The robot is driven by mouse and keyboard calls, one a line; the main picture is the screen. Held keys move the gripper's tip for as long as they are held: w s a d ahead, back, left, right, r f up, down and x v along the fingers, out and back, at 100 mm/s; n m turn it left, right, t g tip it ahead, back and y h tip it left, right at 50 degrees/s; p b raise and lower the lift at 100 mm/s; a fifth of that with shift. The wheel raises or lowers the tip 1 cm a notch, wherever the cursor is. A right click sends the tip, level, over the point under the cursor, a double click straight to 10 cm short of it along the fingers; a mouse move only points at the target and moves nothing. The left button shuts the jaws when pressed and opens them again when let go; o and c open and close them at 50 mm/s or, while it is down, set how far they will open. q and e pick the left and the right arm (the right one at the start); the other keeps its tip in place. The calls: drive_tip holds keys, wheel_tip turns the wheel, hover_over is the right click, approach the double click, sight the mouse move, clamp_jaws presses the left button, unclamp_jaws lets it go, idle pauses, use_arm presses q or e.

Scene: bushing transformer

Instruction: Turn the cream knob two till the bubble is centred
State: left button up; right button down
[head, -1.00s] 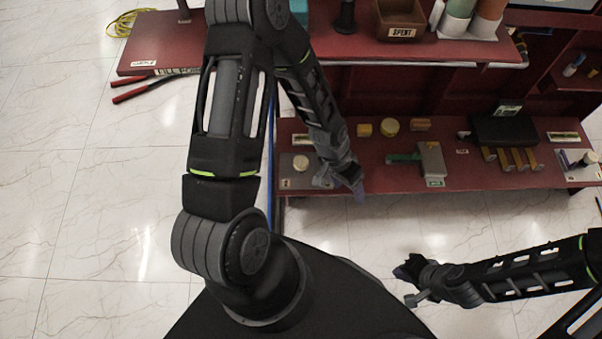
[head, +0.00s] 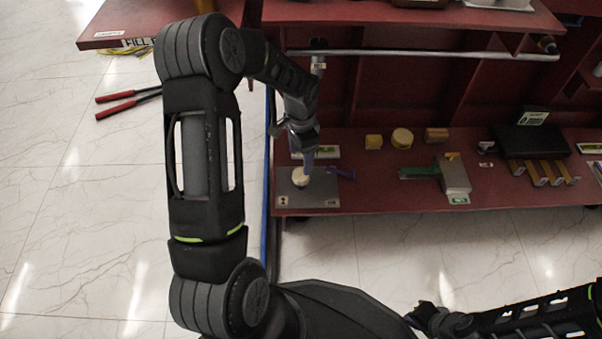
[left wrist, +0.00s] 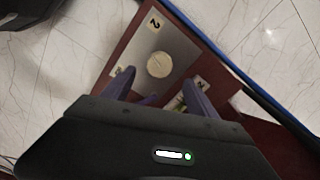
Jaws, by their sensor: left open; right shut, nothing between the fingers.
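A cream round knob (head: 300,175) sits on a grey plate (head: 322,196) at the left end of the low red shelf. It shows in the left wrist view as a round disc (left wrist: 159,64) on the plate, near a label marked 2. My left gripper (head: 306,160) is over the knob, pointing down, with its fingers apart. In the left wrist view its purple fingers (left wrist: 159,78) stand open, and the knob appears between and just beyond their tips. Contact cannot be told. A greenish level strip (head: 318,152) lies behind the plate; its bubble is too small to make out. My right gripper (head: 424,312) is shut and empty, away from the shelf.
A purple lever (head: 341,171) lies beside the knob. Yellow blocks (head: 373,142), a grey block with a green bar (head: 455,176) and a black box (head: 530,139) stand further right. An upper shelf (head: 200,24) and a metal rail (head: 420,54) are above.

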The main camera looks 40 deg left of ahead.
sight(301, 174)
use_arm(q)
wheel_tip(301, 174, down, 8)
drive_tip(key=b, duration=0.4)
drive_tip(key=shift+r, duration=0.1)
drive_tip(key=c, duration=1.4)
